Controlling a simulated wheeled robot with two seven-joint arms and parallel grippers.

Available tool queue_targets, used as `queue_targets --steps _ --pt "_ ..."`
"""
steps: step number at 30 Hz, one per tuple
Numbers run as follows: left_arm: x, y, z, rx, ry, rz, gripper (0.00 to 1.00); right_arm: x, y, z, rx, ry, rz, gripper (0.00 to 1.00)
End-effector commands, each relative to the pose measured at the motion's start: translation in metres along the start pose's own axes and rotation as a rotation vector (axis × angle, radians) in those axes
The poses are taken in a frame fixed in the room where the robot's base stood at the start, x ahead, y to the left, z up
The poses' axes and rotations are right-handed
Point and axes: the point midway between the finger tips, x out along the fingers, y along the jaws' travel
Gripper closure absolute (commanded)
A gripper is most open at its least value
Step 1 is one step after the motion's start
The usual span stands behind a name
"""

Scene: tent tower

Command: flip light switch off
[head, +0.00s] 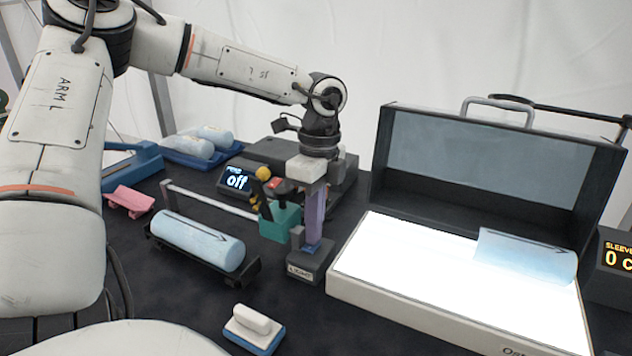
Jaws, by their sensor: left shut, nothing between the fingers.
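The light switch is a small dark grey box (306,272) with a "LIGHT" label on its front, on the black table just left of the light box. My left gripper (313,243) points straight down over the switch. Its fingers are shut with nothing between them, and the tips are at or just above the top of the box. The fingers hide most of the switch's top, so the lever position cannot be made out. The light box (380,285) has its lid open, and its panel glows bright white. My right gripper is not in view.
A pale blue roll (527,255) lies on the lit panel. Another roll (195,240) rests in a black cradle left of the switch. A teal holder (281,222) stands close behind the gripper. A white-and-blue block (254,328) lies in front.

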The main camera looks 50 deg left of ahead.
Motion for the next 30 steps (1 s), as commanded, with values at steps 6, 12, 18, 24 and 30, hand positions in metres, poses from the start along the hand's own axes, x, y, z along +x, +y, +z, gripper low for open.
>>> queue_targets --steps 6,12,18,24,30 --pt "0.010 0.018 0.000 -0.002 0.001 0.037 1.00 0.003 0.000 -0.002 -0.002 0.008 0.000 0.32" --pt "0.010 0.019 0.001 -0.002 -0.001 0.040 1.00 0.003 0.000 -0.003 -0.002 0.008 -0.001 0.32" --pt "0.003 0.020 0.001 -0.003 -0.002 0.038 1.00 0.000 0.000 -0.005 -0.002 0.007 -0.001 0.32" --pt "-0.037 0.019 0.004 -0.009 0.001 0.017 1.00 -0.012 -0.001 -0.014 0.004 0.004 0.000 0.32" --pt "-0.081 0.016 0.005 -0.013 0.000 0.006 1.00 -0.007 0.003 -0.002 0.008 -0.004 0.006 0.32"
